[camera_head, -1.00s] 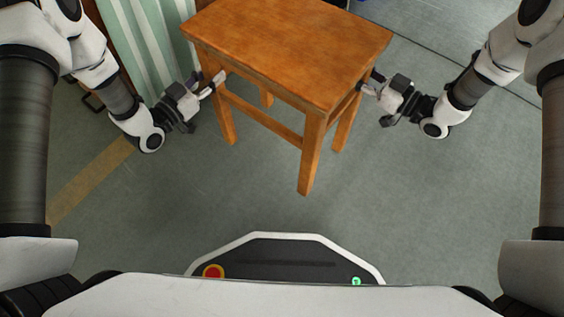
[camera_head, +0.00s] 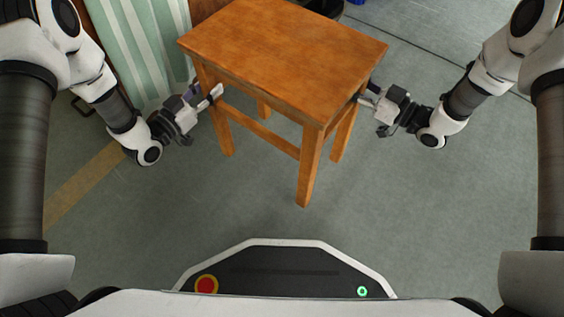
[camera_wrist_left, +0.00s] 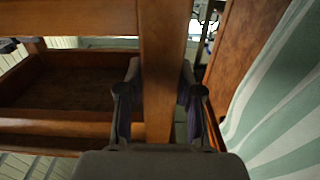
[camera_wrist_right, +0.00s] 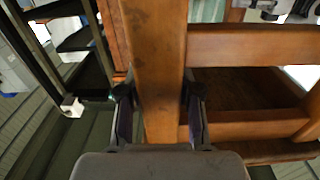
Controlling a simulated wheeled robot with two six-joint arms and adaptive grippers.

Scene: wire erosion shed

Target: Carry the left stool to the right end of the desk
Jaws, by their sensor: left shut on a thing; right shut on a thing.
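The wooden stool (camera_head: 285,52) is upright in the upper middle of the head view, its orange-brown seat seen from above. My left gripper (camera_head: 212,95) is at the stool's left side, shut on a leg. The left wrist view shows this leg (camera_wrist_left: 160,75) between the two fingers (camera_wrist_left: 157,105). My right gripper (camera_head: 368,98) is at the stool's right side, shut on another leg. The right wrist view shows that leg (camera_wrist_right: 158,70) between the fingers (camera_wrist_right: 160,108). I cannot tell whether the stool's feet touch the floor.
A green-and-white striped cloth (camera_head: 140,45) hangs close to the left of the stool, also in the left wrist view (camera_wrist_left: 280,90). A dark round object (camera_head: 325,8) is behind the stool. Grey floor (camera_head: 420,200) in front and at right is clear. Dark shelving (camera_wrist_right: 75,40) shows in the right wrist view.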

